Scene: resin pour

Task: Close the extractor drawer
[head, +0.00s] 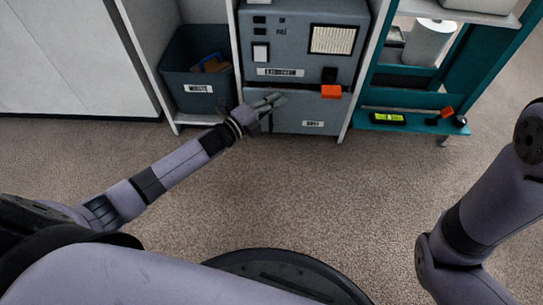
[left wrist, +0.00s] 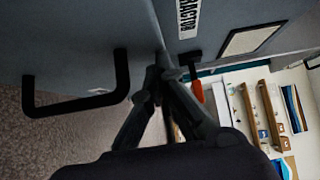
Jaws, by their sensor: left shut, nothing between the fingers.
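The grey extractor (head: 282,45) stands at the top middle of the head view. Its drawer (head: 312,114) is the lower grey front with a small white label. In the left wrist view the drawer front (left wrist: 80,38) carries a black bar handle (left wrist: 75,100). I cannot tell how far the drawer stands out. My left gripper (head: 274,101) is shut and empty at the drawer's upper left part. In the left wrist view its fingertips (left wrist: 162,72) are close to the seam between drawer and upper panel; contact is unclear. My right gripper is out of view.
An orange lever (head: 331,91) sits at the seam, right of my left gripper. A blue-grey waste bin (head: 196,75) stands left of the extractor. A teal shelf unit (head: 398,124) stands right. Carpet (head: 300,190) in front is clear.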

